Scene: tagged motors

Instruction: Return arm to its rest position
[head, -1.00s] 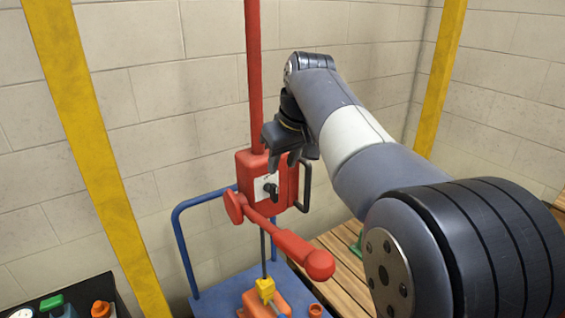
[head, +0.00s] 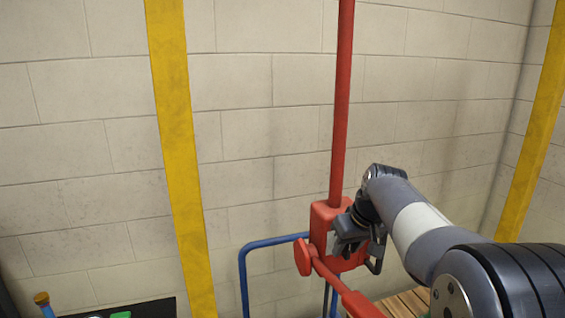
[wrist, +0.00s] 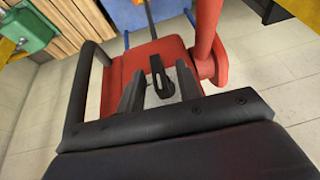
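My arm (head: 415,225) reaches in from the lower right of the head view. My gripper (head: 348,243) is in front of the red box (head: 325,215) on the red post and hides part of it. In the wrist view, my gripper (wrist: 158,88) has its two dark fingers apart, with nothing held between them. The black knob (wrist: 160,78) on the face of the red box (wrist: 117,75) shows beyond the gap. I cannot tell whether the fingers touch the box.
A red post (head: 342,110) rises from the box, and a red lever (head: 358,303) sticks out below. A blue frame (head: 262,243) stands behind. Yellow posts (head: 178,150) stand by the block wall. A dark bench (head: 150,308) is at lower left. A green object (wrist: 30,28) shows in the wrist view.

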